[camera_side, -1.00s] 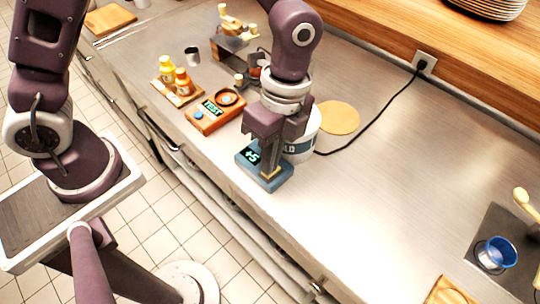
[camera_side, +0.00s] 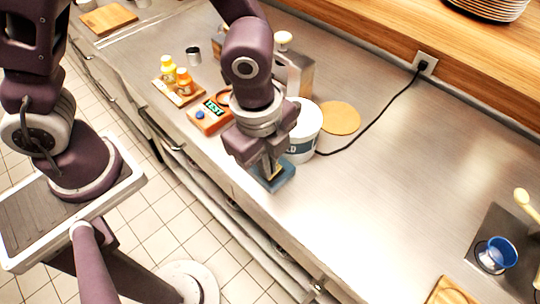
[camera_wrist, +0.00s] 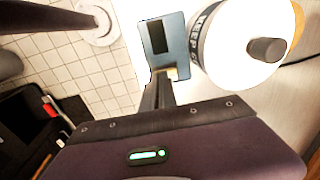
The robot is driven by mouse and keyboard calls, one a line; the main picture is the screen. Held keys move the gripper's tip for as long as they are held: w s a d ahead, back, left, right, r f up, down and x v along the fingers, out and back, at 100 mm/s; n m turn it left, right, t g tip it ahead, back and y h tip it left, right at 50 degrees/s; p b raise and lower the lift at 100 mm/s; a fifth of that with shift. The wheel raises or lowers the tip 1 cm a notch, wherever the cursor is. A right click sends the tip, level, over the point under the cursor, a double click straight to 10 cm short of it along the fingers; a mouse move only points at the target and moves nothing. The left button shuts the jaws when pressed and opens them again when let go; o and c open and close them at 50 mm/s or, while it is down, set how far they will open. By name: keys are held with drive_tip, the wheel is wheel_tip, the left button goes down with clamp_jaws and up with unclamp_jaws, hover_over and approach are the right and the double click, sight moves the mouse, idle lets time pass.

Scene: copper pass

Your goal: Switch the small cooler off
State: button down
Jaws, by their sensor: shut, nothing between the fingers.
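The small cooler shows as a white round tub (camera_side: 303,140) with a dark band of lettering and a blue box (camera_side: 283,180) at its front. In the wrist view the tub (camera_wrist: 240,45) has a grey knob on its lid, and the blue box (camera_wrist: 176,47) has a dark display with no digits visible. A small yellowish part (camera_wrist: 172,73) lies at the box's near edge. My gripper (camera_side: 271,172) is shut and empty, its fingertips (camera_wrist: 158,76) at that edge beside the yellowish part. I cannot tell whether they touch it. My gripper hides much of the box in the side view.
A black cord (camera_side: 385,122) runs from the tub to a wall outlet (camera_side: 425,63).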

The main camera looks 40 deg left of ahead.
drive_tip(key=shift+s+a+f, duration=0.1)
drive_tip(key=shift+s+f, duration=0.15)
drive_tip(key=shift+f, duration=0.15)
drive_tip(key=shift+w, duration=0.7)
drive_tip(key=shift+r, duration=0.2)
wheel_tip(320, 180, up, 14)
drive_tip(key=s, duration=0.3)
drive_tip(key=s+a+r+n+t, duration=0.2)
drive_tip(key=s+a+n, duration=0.1)
drive_tip(key=a+n, duration=0.5)
drive_tip(key=s+a+r+n+t, duration=0.2)
drive_tip(key=s+a+r+n, duration=0.1)
drive_tip(key=a+n, duration=0.5)
drive_tip(key=shift+s+n, duration=0.75)
drive_tip(key=shift+n, duration=0.25)
